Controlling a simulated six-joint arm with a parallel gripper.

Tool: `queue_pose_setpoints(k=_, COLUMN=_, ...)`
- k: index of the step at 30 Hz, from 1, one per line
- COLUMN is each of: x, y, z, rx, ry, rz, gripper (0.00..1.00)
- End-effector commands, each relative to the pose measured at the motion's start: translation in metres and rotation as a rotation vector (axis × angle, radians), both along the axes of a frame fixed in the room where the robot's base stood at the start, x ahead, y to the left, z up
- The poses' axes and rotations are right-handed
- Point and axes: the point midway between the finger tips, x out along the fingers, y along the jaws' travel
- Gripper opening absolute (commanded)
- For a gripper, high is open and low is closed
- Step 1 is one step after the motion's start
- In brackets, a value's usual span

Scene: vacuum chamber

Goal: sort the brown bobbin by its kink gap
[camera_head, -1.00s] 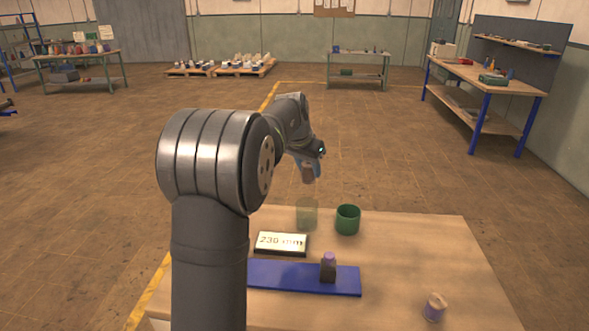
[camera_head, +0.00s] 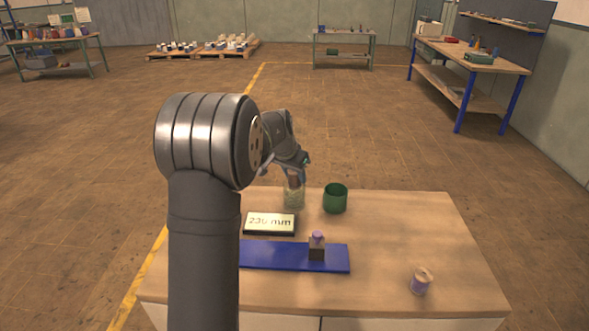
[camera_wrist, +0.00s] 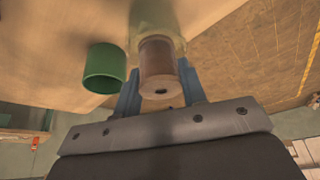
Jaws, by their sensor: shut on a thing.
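My gripper (camera_head: 294,179) is shut on the brown bobbin (camera_wrist: 157,68), which sits between the blue fingers in the wrist view. In the head view the gripper points down over a translucent yellowish cup (camera_head: 294,198), with the bobbin's lower end at or just inside its mouth; I cannot tell which. That cup also shows behind the bobbin in the wrist view (camera_wrist: 158,15). A green cup (camera_head: 335,200) stands just right of it. A display (camera_head: 270,222) in front of the cups shows a reading in mm, the digits hard to read.
A blue rail (camera_head: 285,257) lies in front of the display, carrying a dark block with a purple top (camera_head: 316,247). A purple bobbin (camera_head: 421,283) stands near the table's front right. The table's right side (camera_head: 410,230) is mostly clear.

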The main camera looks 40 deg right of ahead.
Motion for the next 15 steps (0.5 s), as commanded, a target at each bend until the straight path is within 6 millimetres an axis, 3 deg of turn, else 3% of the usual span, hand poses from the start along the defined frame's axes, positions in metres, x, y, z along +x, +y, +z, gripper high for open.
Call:
queue_pose_setpoints(k=8, x=-0.0001, y=0.0001, z=-0.0008, rx=0.000, ry=0.000, rz=0.000, gripper=0.12)
queue_pose_setpoints(k=9, x=-0.0001, y=0.0001, z=-0.0008, rx=0.000, ry=0.000, rz=0.000, gripper=0.44)
queue_pose_setpoints(k=12, x=0.0000, y=0.0001, z=-0.0008, rx=0.000, ry=0.000, rz=0.000, gripper=0.63)
queue_pose_setpoints(k=15, x=0.0000, y=0.0001, z=-0.0007, rx=0.000, ry=0.000, rz=0.000, gripper=0.63)
